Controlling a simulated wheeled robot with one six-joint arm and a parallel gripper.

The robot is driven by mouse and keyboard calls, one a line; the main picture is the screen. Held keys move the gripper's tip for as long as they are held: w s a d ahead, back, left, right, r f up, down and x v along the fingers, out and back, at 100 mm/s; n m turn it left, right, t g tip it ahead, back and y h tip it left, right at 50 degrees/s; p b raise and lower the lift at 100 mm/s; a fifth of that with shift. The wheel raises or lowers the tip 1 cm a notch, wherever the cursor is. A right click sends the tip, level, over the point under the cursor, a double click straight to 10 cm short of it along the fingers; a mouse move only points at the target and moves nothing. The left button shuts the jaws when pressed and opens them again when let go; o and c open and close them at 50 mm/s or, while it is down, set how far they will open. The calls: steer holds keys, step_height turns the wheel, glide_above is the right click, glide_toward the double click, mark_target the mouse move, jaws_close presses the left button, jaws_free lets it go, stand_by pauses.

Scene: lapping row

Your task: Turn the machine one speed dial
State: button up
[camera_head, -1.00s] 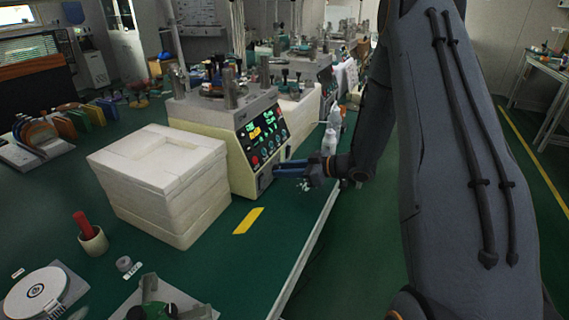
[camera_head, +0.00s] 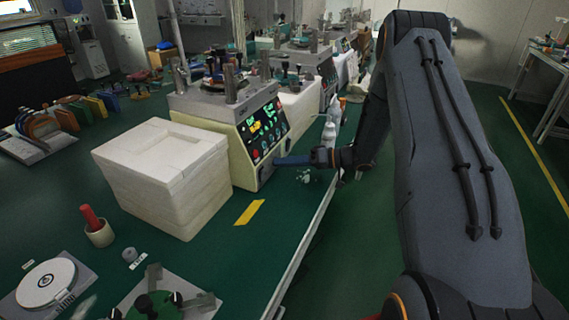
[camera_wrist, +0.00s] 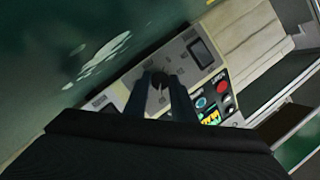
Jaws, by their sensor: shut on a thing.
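The nearest lapping machine (camera_head: 235,112) is a cream box with a black, sloped control panel on the green bench. Its panel carries lit green and yellow displays, a red button and small knobs. My gripper (camera_head: 280,161) reaches the panel's lower edge from the right. In the wrist view, its two dark fingers (camera_wrist: 160,92) are closed around a dark round speed dial (camera_wrist: 158,79) with a pale pointer line. The fingers hide part of the dial. A red button (camera_wrist: 223,86) and a blue-ringed knob (camera_wrist: 201,102) sit beside it.
A stack of white foam blocks (camera_head: 160,178) stands left of the machine. White bottles (camera_head: 329,131) stand behind my gripper near the bench edge. A cup with a red handle (camera_head: 98,230) is at front left. The green floor at right is clear.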

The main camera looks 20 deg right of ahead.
steer(key=shift+w+d+m, duration=0.1)
steer(key=shift+m, duration=0.4)
steer(key=shift+r, duration=0.1)
steer(key=o, duration=1.1)
steer(key=shift+c, duration=0.2)
steer(key=b+v, duration=0.1)
steer(key=v, duration=0.6)
steer(key=shift+d+b, duration=0.4)
